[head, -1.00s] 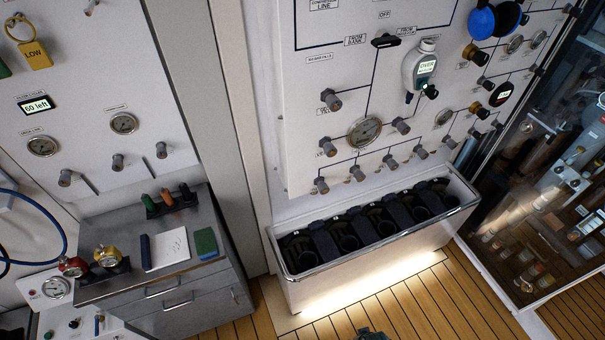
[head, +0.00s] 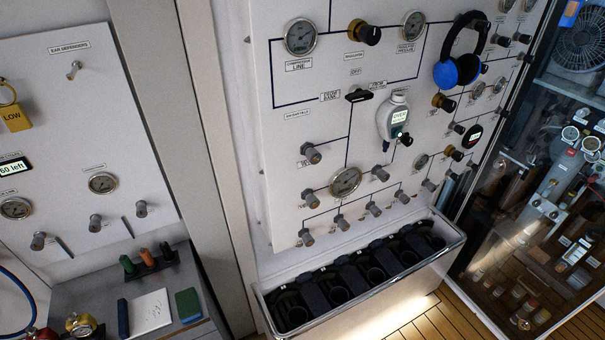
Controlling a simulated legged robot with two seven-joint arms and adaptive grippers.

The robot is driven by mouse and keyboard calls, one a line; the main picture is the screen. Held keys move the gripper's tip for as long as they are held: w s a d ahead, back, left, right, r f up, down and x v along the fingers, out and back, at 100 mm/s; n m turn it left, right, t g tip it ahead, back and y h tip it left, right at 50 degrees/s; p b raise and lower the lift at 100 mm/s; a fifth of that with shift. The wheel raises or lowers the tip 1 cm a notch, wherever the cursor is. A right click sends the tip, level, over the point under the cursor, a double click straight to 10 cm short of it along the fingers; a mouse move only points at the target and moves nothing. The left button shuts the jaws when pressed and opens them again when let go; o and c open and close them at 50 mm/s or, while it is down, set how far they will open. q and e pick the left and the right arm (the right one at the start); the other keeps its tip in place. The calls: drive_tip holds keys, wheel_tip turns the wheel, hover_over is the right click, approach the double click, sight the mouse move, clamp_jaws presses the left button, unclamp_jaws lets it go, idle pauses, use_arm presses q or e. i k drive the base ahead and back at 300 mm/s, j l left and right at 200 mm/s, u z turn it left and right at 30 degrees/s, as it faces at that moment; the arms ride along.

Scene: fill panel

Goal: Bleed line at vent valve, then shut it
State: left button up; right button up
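The white fill panel (head: 290,120) fills the middle of the head view. Several grey valve knobs sit on its lower part, among them one (head: 311,153) at the left above the lower round gauge (head: 346,182). More grey knobs form a row below, such as the one at the lower left (head: 306,237). The small labels beside these knobs are too blurred to tell which is the vent valve. A black selector handle (head: 359,95) sits under the word OFF. Neither gripper is in view.
A metal-rimmed trough (head: 262,300) with black cylinder slots stands below the panel. Blue ear defenders (head: 458,68) hang at upper right. A glass cabinet (head: 500,190) is at right. A grey bench (head: 75,285) with a notepad (head: 150,312) is at lower left.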

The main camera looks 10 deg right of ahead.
sight(313, 202)
drive_tip(key=u, duration=0.4)
drive_tip(key=l+u, duration=0.2)
drive_tip(key=u, duration=0.25)
drive_tip(key=l+u, duration=0.25)
drive_tip(key=u, duration=0.2)
drive_tip(key=l+u, duration=0.25)
drive_tip(key=u, duration=0.2)
drive_tip(key=l+u, duration=0.2)
drive_tip(key=u, duration=0.25)
drive_tip(key=k+l+u, duration=0.15)
drive_tip(key=u, duration=0.3)
